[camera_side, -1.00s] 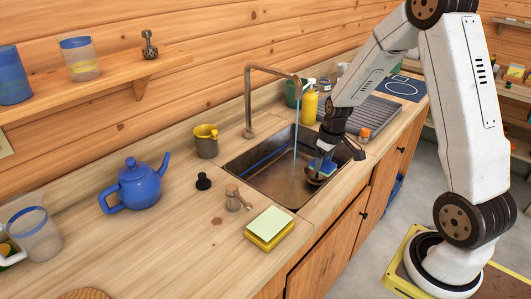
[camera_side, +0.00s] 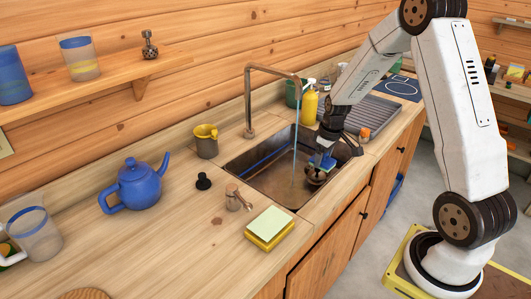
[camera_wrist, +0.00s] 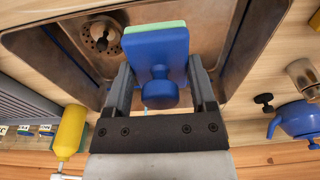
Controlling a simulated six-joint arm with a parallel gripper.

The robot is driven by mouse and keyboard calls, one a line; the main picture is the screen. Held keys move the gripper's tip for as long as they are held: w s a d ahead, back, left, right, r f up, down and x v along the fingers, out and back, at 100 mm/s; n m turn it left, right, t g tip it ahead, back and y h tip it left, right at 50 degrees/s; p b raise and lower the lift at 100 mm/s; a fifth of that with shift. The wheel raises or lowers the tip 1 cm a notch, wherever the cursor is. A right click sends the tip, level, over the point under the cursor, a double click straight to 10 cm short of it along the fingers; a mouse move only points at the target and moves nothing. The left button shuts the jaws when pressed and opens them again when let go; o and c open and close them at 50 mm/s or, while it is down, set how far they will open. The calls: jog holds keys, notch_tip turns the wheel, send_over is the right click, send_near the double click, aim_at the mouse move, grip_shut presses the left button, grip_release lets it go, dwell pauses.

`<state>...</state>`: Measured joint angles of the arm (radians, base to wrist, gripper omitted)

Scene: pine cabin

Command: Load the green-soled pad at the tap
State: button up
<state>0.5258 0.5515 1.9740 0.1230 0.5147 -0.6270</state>
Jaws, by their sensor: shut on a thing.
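The pad (camera_wrist: 155,50) is a blue block with a round blue knob and a green sole along its far edge in the wrist view. My gripper (camera_wrist: 160,92) is shut on it, with a finger on either side. In the side view, my gripper (camera_side: 325,148) holds the pad (camera_side: 321,161) over the right part of the sink (camera_side: 262,180). The tap (camera_side: 270,70) has a tall bent spout, and a thin stream of water (camera_side: 295,135) falls from it. The stream is left of the pad in the side view; I cannot tell whether it touches the pad.
A round drain (camera_wrist: 103,35) is in the sink floor. A yellow bottle (camera_side: 310,106) stands behind the sink.

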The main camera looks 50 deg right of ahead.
jog(key=w+d+f, duration=0.2)
jog(key=w+d, duration=0.2)
jog(key=w, duration=0.6)
jog(key=shift+w+d+f, duration=0.15)
jog(key=shift+w, duration=0.2)
dwell(0.6)
jog(key=shift+s, duration=0.15)
dwell(0.4)
jog(key=shift+s+a, duration=0.5)
jog(key=shift+s, duration=0.7)
jog(key=shift+s+a, duration=0.5)
jog(key=shift+s, duration=0.7)
jog(key=shift+s+a, duration=0.5)
jog(key=shift+s, duration=0.7)
jog(key=shift+s+a+r, duration=0.3)
jog(key=shift+s+r, duration=0.35)
jog(key=shift+s, duration=0.1)
jog(key=shift+s+a+r, duration=0.35)
jog(key=shift+s+r, duration=0.35)
jog(key=shift+s, duration=0.1)
jog(key=shift+s+a+r, duration=0.3)
jog(key=shift+s+r, duration=0.35)
jog(key=shift+s, duration=0.1)
